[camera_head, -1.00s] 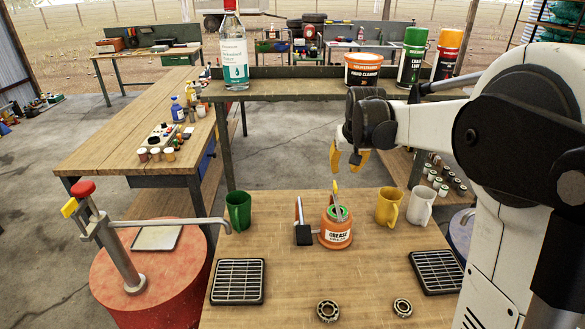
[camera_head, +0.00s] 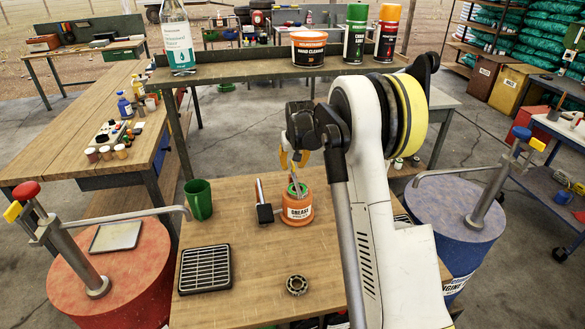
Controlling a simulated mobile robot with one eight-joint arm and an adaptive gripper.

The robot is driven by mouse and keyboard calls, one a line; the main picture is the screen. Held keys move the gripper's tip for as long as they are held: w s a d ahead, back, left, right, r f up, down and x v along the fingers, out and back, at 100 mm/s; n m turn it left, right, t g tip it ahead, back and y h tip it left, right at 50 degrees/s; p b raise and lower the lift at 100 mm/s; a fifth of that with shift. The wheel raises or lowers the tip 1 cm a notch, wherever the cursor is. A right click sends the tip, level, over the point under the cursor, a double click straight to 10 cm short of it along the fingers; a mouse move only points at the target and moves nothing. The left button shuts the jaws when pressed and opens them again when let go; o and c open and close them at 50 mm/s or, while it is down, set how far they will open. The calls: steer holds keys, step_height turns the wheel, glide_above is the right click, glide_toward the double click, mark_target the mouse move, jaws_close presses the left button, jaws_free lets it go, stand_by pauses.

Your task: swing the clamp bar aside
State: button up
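The orange grease tub (camera_head: 297,206), with a green top and a thin upright piece in it, stands on the wooden bench (camera_head: 235,285). Just left of it is a small black block with an upright bar (camera_head: 262,200), which may be the clamp bar; I cannot tell for sure. My gripper (camera_head: 293,160) hangs over the tub with its yellow-orange fingertips pointing down. The fingertips look apart, with nothing visible held between them. The tips overlap the top of the upright piece in the picture; I cannot tell whether they touch it.
A green mug (camera_head: 199,199), black grate (camera_head: 205,269) and bearing (camera_head: 297,285) are on the bench. A red drum (camera_head: 105,285) and blue drum (camera_head: 445,215) flank it. A raised shelf (camera_head: 235,77) with a bottle and tubs stands behind. My arm hides the bench's right side.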

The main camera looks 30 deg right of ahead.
steer(key=shift+w+f, duration=0.15)
steer(key=shift+f, duration=0.2)
jaws_close()
